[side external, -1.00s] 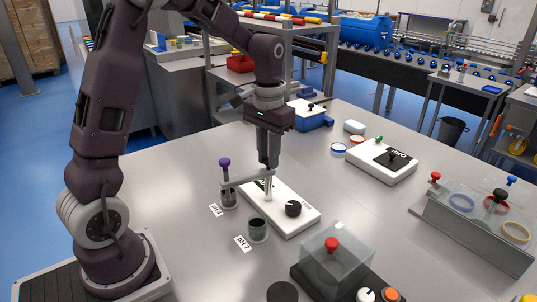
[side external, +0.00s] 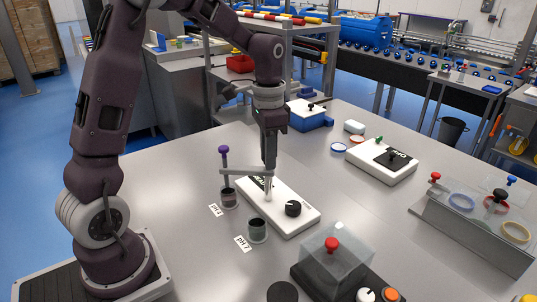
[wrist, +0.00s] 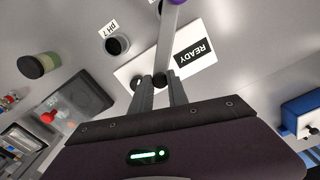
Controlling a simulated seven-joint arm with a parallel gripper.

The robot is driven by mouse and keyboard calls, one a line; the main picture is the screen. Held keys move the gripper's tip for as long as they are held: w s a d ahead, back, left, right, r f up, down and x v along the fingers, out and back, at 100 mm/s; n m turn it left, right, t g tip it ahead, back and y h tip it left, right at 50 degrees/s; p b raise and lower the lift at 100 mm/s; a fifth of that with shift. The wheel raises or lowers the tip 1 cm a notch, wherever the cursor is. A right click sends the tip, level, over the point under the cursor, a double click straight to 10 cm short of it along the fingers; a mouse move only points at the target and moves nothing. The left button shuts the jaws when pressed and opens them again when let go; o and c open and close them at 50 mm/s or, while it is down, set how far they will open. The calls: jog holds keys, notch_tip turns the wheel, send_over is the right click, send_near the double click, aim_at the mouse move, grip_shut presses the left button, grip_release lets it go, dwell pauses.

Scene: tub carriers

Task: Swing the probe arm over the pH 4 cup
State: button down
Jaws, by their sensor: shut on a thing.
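The grey probe arm (side external: 243,171) reaches left from the post on the white meter base (side external: 310,220). Its outer end carries a purple knob (side external: 223,150), which also shows at the top of the wrist view (wrist: 176,2). My gripper (side external: 269,168) points down and is shut on the arm's inner end by the post. The pH 4 cup (side external: 229,202) stands just below the outer end in the side view; exact alignment is hard to tell. The pH 7 cup (side external: 258,233) stands nearer the camera, clear of the arm.
A black dial (side external: 293,208) sits on the meter base. A clear box with a red knob (side external: 332,245) stands in front. Another white device (side external: 382,162) and a blue box (side external: 309,115) stand behind.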

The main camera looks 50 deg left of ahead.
dwell(0.3)
jog(key=c, duration=1.3)
grip_release()
notch_tip(320, 180, up, 7)
jog(key=shift+r, duration=0.1)
jog(key=s+d+r+n+t, duration=0.1)
jog(key=s+d, duration=0.4)
jog(key=s, duration=0.6)
jog(key=s+d+r+n+t, duration=0.1)
jog(key=s+d+t, duration=0.3)
jog(key=s, duration=0.7)
jog(key=shift+d+r+n+t, duration=0.15)
jog(key=shift+d+n+t, duration=0.2)
jog(key=shift+n, duration=0.45)
